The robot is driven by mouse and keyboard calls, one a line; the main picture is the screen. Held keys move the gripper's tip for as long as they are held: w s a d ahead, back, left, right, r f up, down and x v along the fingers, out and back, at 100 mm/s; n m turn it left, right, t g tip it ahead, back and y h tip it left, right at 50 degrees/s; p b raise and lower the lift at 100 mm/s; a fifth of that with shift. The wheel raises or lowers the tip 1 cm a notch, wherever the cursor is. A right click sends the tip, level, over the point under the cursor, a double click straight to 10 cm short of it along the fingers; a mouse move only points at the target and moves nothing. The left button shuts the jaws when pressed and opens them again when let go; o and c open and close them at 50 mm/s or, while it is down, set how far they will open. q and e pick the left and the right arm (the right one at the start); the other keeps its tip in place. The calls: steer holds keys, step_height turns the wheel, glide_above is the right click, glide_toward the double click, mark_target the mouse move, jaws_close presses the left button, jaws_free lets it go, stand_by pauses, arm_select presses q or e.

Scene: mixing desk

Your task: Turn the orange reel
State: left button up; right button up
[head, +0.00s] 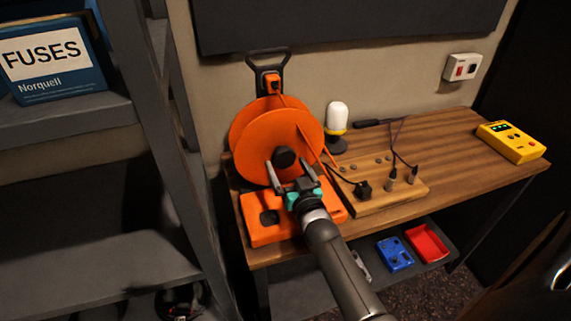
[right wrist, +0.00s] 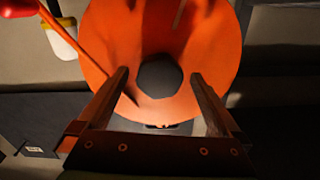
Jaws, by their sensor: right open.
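The orange reel (head: 262,128) stands upright at the left end of the wooden desk, with a dark round hub (head: 285,157) at its centre. In the right wrist view the reel (right wrist: 210,45) fills the upper middle, and its dark hub (right wrist: 160,80) lies between my fingers. My right gripper (head: 292,166) is open, its two fingers pointing at the reel's face on either side of the hub. I cannot tell whether the fingers touch the hub. The orange base (head: 258,232) sits in front of the reel, partly hidden by my gripper. My left gripper is not in view.
A wooden board (head: 405,196) with plugs and an orange cable lies right of the reel. A white and yellow lamp (head: 337,118) stands behind it. A yellow meter (head: 510,142) sits at the desk's right end. A grey shelf rack (head: 150,110) stands close on the left.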

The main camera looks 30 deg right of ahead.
steer(key=shift+x, duration=0.9)
steer(key=shift+c, duration=0.4)
jaws_close()
